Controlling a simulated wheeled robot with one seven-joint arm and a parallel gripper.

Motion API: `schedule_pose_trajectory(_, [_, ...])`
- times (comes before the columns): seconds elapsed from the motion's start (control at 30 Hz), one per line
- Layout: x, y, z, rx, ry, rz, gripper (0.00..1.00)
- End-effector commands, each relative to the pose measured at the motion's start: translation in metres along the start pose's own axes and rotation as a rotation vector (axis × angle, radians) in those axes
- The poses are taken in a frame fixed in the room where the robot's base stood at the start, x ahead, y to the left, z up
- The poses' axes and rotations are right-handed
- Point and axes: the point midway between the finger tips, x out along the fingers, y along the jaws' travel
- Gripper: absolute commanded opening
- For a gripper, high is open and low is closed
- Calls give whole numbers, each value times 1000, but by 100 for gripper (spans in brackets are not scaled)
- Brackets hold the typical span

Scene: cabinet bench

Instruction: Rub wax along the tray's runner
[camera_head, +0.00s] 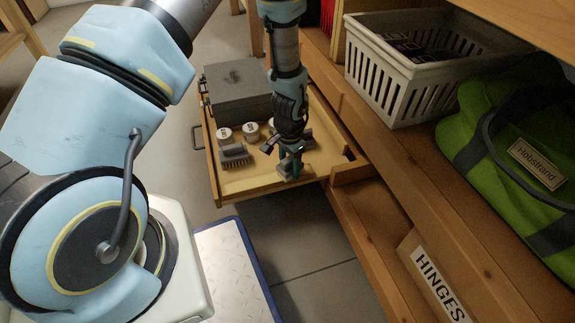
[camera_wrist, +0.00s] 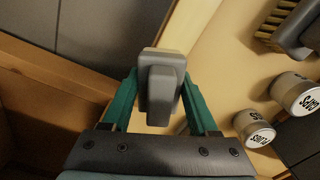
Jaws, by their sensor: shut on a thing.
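The tray (camera_head: 240,187) is a shallow wooden drawer pulled out from the bench. Its near side edge, where the runner would be, shows as a pale strip in the wrist view (camera_wrist: 188,28); I cannot tell the runner apart from the side wall. My gripper (camera_head: 291,155) points down over this near side. Its green fingers are shut on a grey block (camera_wrist: 160,85), which looks like a rounded slab with a smaller raised part; I take it to be the wax holder. The block is at or just above the tray's edge; contact is unclear.
In the tray are a brush (camera_head: 234,155), several labelled tins (camera_head: 251,131) and a grey box (camera_head: 238,90). On the bench stand a white basket (camera_head: 401,85) and a green bag (camera_head: 500,150).

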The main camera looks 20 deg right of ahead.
Motion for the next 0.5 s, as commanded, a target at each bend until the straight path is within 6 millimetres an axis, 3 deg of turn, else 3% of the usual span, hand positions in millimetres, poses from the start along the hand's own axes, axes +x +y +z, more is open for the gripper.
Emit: schedule_pose_trajectory(0.5, [1,-12,31,-1,-2,0,0])
